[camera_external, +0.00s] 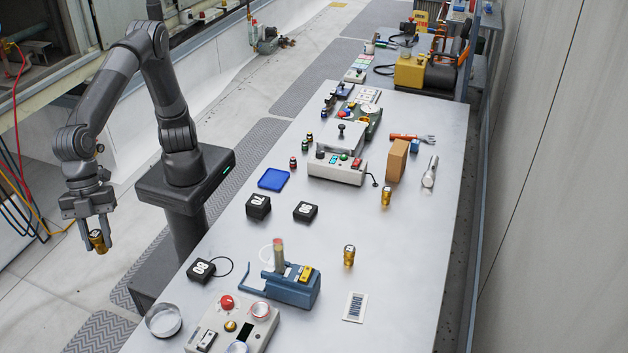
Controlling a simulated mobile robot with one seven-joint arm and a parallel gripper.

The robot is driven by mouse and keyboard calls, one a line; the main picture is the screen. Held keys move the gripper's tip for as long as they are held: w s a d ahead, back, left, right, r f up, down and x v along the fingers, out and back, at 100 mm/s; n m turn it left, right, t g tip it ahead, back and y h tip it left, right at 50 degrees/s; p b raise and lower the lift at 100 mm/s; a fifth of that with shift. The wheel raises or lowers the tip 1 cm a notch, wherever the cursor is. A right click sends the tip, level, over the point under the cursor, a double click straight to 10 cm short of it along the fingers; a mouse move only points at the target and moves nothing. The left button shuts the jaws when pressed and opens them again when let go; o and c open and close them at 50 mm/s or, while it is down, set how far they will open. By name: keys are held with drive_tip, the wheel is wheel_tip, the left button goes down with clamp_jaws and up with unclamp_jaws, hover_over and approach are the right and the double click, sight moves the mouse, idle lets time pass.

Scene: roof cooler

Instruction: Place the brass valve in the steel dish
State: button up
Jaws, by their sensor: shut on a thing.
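My gripper (97,238) hangs at the left, off the table's left edge, pointing down. It is shut on a brass valve (98,241), held in the air between the fingers. The steel dish (163,320) is a round, shallow, silvery dish at the table's near left corner, below and to the right of my gripper. No object is clearly visible inside it. Two other brass pieces that look alike stand on the table: one right of the blue clamp (349,256) and one near the brown block (386,196).
A control box with a red knob (227,302) stands right of the dish. A blue vise-like device (290,285) and a black block marked 08 (200,270) are near it. More black blocks, a blue tray (273,179) and a drain card (355,306) lie on the table (400,275).

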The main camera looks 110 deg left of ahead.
wheel_tip(320, 180, down, 11)
hover_over(166, 323)
wheel_tip(166, 323, down, 7)
drive_tip(key=shift+f, duration=0.1)
drive_tip(key=shift+d+f, duration=0.1)
drive_tip(key=shift+f, duration=1.8)
drive_tip(key=shift+f, duration=0.15)
drive_tip(key=o, duration=0.8)
